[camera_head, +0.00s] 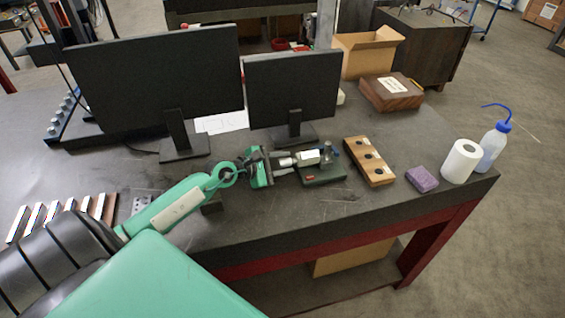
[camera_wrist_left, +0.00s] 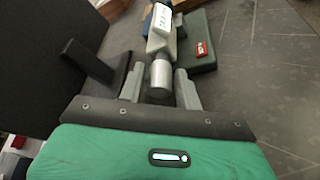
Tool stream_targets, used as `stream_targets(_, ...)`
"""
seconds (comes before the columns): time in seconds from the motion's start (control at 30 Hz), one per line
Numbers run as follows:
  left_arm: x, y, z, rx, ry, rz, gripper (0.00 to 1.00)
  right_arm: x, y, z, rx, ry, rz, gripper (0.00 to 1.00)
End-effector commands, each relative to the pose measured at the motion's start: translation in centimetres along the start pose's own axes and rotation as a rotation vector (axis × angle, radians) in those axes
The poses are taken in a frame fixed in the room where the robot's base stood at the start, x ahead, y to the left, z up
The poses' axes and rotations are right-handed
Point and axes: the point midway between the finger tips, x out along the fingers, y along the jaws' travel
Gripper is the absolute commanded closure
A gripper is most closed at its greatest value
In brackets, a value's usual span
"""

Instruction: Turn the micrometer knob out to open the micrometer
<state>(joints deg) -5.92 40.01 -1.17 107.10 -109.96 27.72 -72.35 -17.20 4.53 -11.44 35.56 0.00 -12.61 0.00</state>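The micrometer (camera_head: 305,158) lies on its dark green stand (camera_head: 322,175) on the table, in front of the smaller monitor. It has a white readout body and a silver knob end facing my left gripper. My left gripper (camera_head: 277,166) is level with the knob end. In the left wrist view, the silver knob (camera_wrist_left: 160,78) lies between the two grey fingers of my left gripper (camera_wrist_left: 160,92). Slim gaps show on both sides of the knob, so the fingers look open around it. The white readout body (camera_wrist_left: 163,20) is beyond. My right gripper is not in view.
Two monitors (camera_head: 155,80) (camera_head: 292,88) stand behind the gripper. To the right are a wooden block with holes (camera_head: 369,160), a purple sponge (camera_head: 421,179), a paper roll (camera_head: 461,161) and a wash bottle (camera_head: 492,146). The table front before the stand is clear.

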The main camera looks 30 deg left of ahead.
Motion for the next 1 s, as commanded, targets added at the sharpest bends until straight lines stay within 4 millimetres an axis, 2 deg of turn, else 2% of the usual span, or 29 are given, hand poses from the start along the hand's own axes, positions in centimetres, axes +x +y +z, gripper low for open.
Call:
stream_targets(0.03, -0.01, 0.01, 0.0, 0.0, 0.0, 0.0, 0.76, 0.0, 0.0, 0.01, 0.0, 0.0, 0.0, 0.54)
stream_targets(0.13, -0.02, 0.01, 0.01, 0.0, 0.0, 0.0, 0.95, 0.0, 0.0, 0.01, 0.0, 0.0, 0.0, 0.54)
stream_targets(0.17, -0.02, 0.01, 0.01, 0.0, 0.0, 0.0, 0.99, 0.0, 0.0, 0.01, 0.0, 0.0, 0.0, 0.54)
stream_targets(0.57, -0.04, 0.12, 0.04, -0.07, 0.0, -0.028, 0.99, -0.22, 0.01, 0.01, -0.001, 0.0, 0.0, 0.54)
stream_targets(1.0, 0.0, 0.17, -0.11, -0.394, 0.001, -0.164, 0.99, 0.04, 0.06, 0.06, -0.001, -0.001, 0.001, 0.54)
